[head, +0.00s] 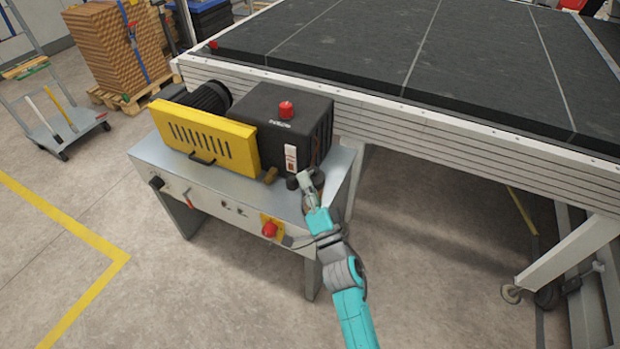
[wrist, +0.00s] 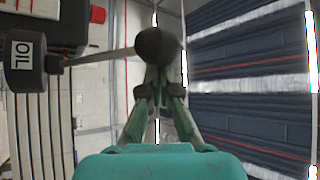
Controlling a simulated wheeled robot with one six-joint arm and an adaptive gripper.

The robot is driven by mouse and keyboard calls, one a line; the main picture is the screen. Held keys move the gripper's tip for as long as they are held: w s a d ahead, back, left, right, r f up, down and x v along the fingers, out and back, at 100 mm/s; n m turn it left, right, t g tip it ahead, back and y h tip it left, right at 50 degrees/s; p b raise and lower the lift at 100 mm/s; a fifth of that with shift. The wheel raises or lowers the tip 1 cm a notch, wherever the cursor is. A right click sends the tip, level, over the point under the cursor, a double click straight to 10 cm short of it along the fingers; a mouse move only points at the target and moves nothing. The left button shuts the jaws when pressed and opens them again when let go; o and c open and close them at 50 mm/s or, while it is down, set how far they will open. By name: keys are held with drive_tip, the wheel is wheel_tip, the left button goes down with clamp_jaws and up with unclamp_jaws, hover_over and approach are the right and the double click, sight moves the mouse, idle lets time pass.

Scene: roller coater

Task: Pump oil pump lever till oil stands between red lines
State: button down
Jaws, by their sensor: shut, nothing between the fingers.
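The oil pump stands at the right end of the machine's bench in the head view. Its black housing (wrist: 20,62) carries a white OIL label, turned sideways in the wrist view. A thin metal lever (wrist: 100,56) runs from it to a round black knob (wrist: 157,44). My gripper (wrist: 160,88) is shut and empty, with its fingertips at or just behind the knob; I cannot tell if they touch. In the head view my gripper (head: 307,184) is beside the pump. A small white sight gauge (head: 291,158) is on the black tank (head: 300,125); its oil level is too small to read.
A red cap (head: 286,110) tops the tank. A yellow guard (head: 203,138) stands left of it. A red knob on a yellow plate (head: 270,229) is on the bench front. The large conveyor table (head: 420,60) lies behind. The floor in front is clear.

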drive_tip(key=shift+f, duration=0.1)
idle(0.3)
wheel_tip(320, 180, down, 12)
drive_tip(key=s+n+g+y, duration=0.2)
drive_tip(key=n+g+y, duration=0.5)
drive_tip(key=n+y, duration=0.5)
drive_tip(key=shift+a+f+n+g+y, duration=0.2)
drive_tip(key=shift+a+n+g+y, duration=0.15)
drive_tip(key=shift+n, duration=2.25)
drive_tip(key=shift+f, duration=0.1)
